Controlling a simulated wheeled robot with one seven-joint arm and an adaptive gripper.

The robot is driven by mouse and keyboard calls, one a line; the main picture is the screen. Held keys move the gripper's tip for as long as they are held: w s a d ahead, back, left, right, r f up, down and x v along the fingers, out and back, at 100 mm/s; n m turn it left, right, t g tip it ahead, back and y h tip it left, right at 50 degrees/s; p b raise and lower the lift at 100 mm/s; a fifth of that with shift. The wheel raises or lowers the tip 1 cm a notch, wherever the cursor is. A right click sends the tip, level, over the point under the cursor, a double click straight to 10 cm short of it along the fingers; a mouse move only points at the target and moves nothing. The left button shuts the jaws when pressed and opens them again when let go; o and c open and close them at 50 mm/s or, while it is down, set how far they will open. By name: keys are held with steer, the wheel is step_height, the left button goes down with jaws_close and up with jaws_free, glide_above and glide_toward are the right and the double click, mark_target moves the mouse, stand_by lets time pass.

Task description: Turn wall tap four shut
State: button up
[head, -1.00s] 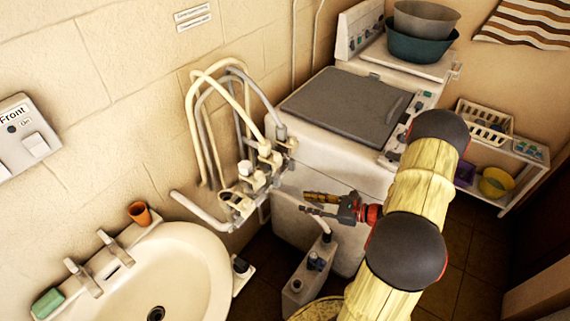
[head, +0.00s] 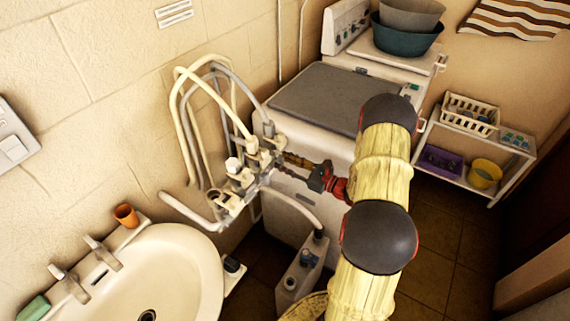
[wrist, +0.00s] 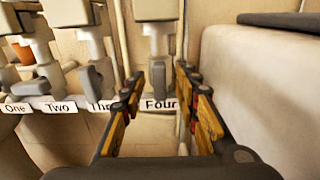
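Wall tap four (wrist: 157,12) is a pale, blocky tap in the upper middle of the wrist view, with a grey stem below it. Its label "Four" (wrist: 160,104) shows between my fingers. My gripper (wrist: 170,72) is open, its yellow-and-dark fingers apart and pointing at the tap. In the head view my gripper (head: 291,165) is at the right side of the tap row (head: 240,172).
Taps labelled One (wrist: 14,108), Two (wrist: 58,107) and a partly hidden third stand to the left. The washing machine (head: 325,125) is close on the right. Hoses (head: 190,115) loop above the taps. A basin (head: 165,270) and grey container (head: 300,275) are below.

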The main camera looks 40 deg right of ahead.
steer(key=shift+w, duration=0.15)
steer(key=shift+c, duration=0.8)
jaws_close()
